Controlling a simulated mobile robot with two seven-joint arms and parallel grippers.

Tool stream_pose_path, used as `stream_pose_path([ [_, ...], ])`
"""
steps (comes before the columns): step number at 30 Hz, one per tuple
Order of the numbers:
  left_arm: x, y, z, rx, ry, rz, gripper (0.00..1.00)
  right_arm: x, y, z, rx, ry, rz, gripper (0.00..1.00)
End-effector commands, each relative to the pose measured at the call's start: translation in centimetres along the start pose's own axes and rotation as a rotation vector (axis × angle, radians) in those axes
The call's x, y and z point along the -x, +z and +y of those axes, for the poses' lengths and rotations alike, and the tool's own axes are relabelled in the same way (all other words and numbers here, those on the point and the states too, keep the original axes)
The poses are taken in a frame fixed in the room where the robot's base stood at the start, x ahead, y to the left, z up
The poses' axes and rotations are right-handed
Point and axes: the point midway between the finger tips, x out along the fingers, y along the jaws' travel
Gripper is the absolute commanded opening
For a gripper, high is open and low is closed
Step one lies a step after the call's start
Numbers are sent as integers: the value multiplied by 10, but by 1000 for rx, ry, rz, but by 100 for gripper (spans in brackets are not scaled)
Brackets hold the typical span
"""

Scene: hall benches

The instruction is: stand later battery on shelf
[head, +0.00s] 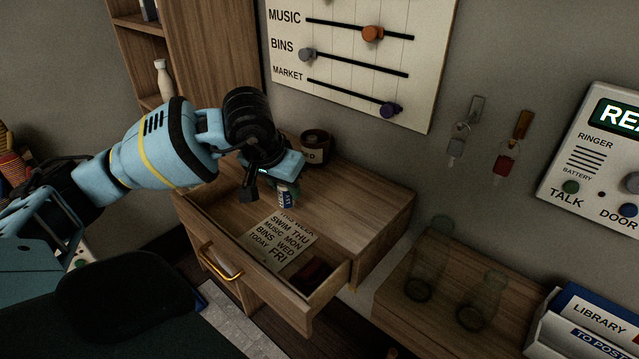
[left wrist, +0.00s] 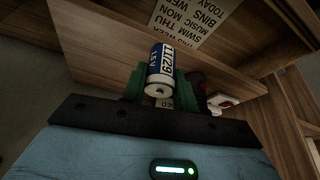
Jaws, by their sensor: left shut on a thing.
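My left gripper (head: 287,184) is shut on a blue and white battery (head: 286,200), held above the open drawer (head: 217,240). In the left wrist view the battery (left wrist: 161,66) sits between the green fingers, its label reading "11/29" and "1.5V", with one end toward the camera. No second battery can be made out. A wooden wall shelf (head: 393,294) is at lower right; a tall wooden shelf unit (head: 205,45) stands at upper left. My right gripper is out of view.
A dark jar (head: 314,148) stands on the cabinet top behind my gripper. The drawer holds a printed card (head: 278,243) and a dark red object (head: 314,272). Keys (head: 508,160) hang above.

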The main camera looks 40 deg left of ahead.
Motion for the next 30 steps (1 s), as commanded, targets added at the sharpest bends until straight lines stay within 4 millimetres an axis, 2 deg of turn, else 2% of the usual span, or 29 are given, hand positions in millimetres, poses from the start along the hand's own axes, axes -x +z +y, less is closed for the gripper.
stream_pose_path([
  [6, -16, -36, 22, 1, 4, 3, 3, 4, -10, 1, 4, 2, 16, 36],
  [12, -29, -57, 34, 1, 1, 2, 3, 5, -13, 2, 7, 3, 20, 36],
  [25, -37, -69, 43, -1, 1, 0, 3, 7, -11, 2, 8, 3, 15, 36],
  [30, -60, -57, 41, 0, 0, -3, 3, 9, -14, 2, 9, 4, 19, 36],
])
